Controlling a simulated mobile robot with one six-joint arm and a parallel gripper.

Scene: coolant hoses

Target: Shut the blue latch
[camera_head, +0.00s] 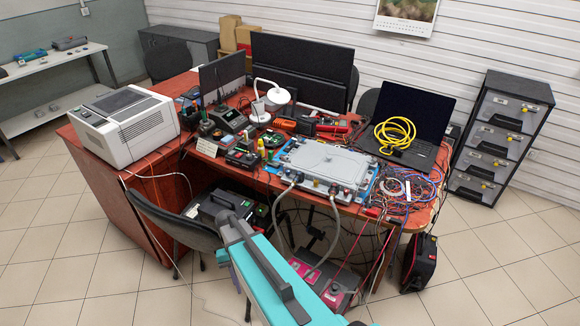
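A flat light-grey housing (325,161) lies on the red-brown desk, with blue showing along its edges. Two grey hoses hang from its front side, a left hose (275,217) and a right hose (337,232). They run down past the desk's front edge toward the floor. Small fittings sit where the hoses meet the housing. I cannot make out the blue latch or whether it is open or shut at this size. A teal and grey link of my arm fills the bottom middle, in front of the desk. I see no gripper fingers.
The desk (426,213) is crowded. A laptop (422,112) with a yellow cable coil (394,134) stands behind right of the housing, and tangled wires (404,189) lie right. A chair (175,222) and a pink-and-black device (327,288) stand in front.

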